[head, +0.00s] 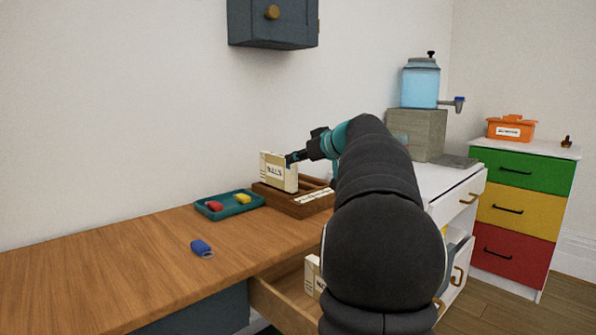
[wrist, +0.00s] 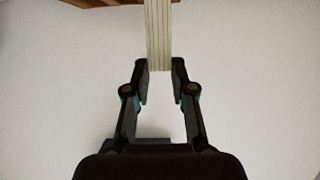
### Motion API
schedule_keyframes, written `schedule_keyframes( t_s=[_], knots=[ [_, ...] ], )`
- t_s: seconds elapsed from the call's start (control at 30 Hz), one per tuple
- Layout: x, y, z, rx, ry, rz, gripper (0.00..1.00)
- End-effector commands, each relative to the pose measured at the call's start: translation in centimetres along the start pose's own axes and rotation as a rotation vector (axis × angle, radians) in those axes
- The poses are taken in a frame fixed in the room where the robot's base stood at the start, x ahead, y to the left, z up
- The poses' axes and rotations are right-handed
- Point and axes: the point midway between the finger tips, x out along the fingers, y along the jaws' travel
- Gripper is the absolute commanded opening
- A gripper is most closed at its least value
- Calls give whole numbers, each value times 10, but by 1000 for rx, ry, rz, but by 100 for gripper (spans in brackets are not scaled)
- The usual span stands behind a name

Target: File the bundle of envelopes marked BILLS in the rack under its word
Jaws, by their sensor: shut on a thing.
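The cream bundle of envelopes (head: 277,172) stands upright at the left end of the brown wooden rack (head: 308,210) in the head view. A dark word on its white label looks like BILLS. My gripper (head: 291,159) is shut on the bundle's upper right edge. I cannot tell whether its lower edge is inside a slot or just above the rack. The rack has white word labels on its front, too small to read. In the wrist view, the bundle (wrist: 158,36) shows edge-on between the fingertips of my gripper (wrist: 160,72).
A teal tray (head: 232,210) with a red and a yellow item sits left of the rack. A blue tagged item (head: 201,247) lies on the wooden desk (head: 110,262). An open drawer (head: 283,298) below holds another cream bundle (head: 313,274). A dark wall cabinet (head: 272,24) hangs above.

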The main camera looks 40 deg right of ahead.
Motion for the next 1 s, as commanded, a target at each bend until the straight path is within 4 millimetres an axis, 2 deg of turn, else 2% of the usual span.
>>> schedule_keyframes(
  t_s=[0.1, 0.27, 0.77, 0.8, 0.87, 1.0],
  knots=[
    [6, 0, 17, 3, -3, -1, 0],
    [13, 0, 32, 2, -2, -1, 0],
    [15, 0, 38, 0, -1, -1, 0],
    [15, 0, 37, 1, -1, -1, 34],
    [15, 0, 37, 1, -1, -1, 49],
    [15, 0, 37, 1, -1, -1, 49]
  ],
)
